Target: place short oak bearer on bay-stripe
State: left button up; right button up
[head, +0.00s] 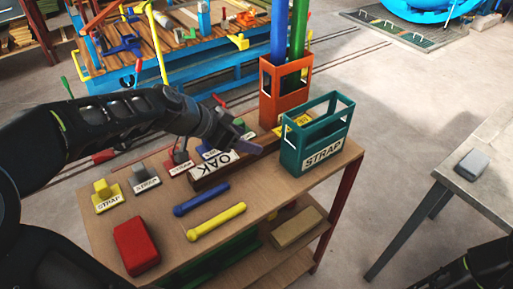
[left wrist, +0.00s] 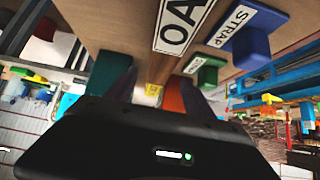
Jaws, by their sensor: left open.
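The oak bearer appears to be the dark brown bar (head: 206,183) with a white OAK label, lying on the wooden bench top. Its label also shows cut off at the top of the left wrist view (left wrist: 180,22). My left gripper (head: 245,138) is just above the bar's far part in the head view, partly hiding it. Its two fingers (left wrist: 158,88) stand apart in the left wrist view, with nothing clearly held between them. I cannot tell whether they touch the bar. I cannot make out the bay-stripe. My right gripper is out of view.
A teal STRAP holder (head: 316,134) and an orange holder (head: 285,88) with upright tubes stand close right of the gripper. Blue (head: 201,199) and yellow (head: 216,222) bars and a red block (head: 136,246) lie in front. Several labelled knobbed blocks line the back. A grey table (head: 487,190) stands right.

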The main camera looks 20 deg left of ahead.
pick_arm(q)
jog(key=x, duration=0.5)
jog(key=shift+d+f, duration=0.1)
jog(key=shift+d, duration=0.05)
jog(key=shift+c, duration=0.2)
dwell(0.3)
grip_shut()
dwell(0.5)
